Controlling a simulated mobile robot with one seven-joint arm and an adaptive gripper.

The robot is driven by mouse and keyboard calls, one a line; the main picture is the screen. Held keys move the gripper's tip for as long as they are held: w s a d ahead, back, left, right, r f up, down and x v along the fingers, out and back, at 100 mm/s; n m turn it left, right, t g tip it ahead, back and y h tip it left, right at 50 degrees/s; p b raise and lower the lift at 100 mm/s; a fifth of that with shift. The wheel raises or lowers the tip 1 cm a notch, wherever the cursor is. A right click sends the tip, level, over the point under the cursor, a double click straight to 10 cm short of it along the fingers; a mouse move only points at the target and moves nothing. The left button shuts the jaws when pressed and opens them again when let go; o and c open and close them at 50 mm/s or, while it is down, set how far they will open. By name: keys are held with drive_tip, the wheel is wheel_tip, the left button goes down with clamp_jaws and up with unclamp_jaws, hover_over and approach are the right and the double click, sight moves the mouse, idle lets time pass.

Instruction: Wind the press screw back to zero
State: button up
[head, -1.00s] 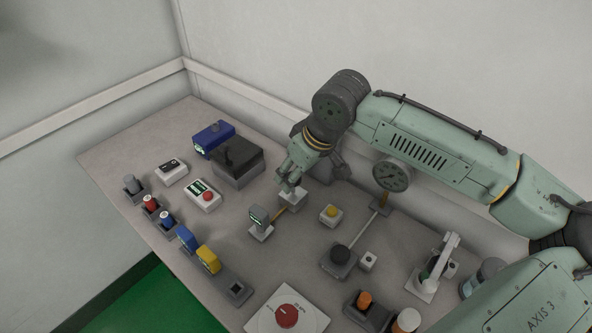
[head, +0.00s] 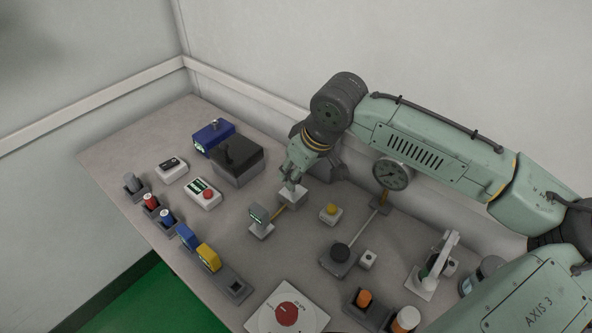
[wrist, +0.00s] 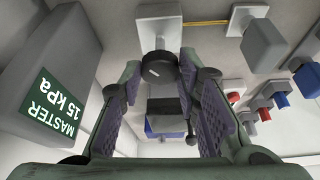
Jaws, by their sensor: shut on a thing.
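The press is a small pale grey block (head: 292,198) on the table, joined by a brass tube (head: 279,213) to a small grey display unit (head: 260,215). In the wrist view its screw knob (wrist: 160,71) is black and round with a white mark on its face. My gripper (head: 293,183) points down at the press. In the wrist view my gripper (wrist: 160,66) has one finger on each side of the knob and is shut on it. The display's reading is too small to make out.
A grey block labelled MASTER 15 kPa (wrist: 52,85) stands close beside my gripper in the wrist view. Several coloured testers line the front left edge.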

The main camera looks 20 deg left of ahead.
drive_tip(key=shift+c, duration=1)
drive_tip(key=shift+r+n+g+p, duration=0.15)
drive_tip(key=shift+n+g+p, duration=0.15)
drive_tip(key=shift+n+p, duration=0.3)
drive_tip(key=shift+w+n+g+p, duration=0.15)
drive_tip(key=shift+n+g+p, duration=0.4)
drive_tip(key=shift+n, duration=0.85)
drive_tip(key=o, duration=1.2)
drive_tip(key=shift+c, duration=0.2)
drive_tip(key=v, duration=1.1)
drive_tip(key=shift+d+r, duration=0.25)
drive_tip(key=shift+d, duration=0.1)
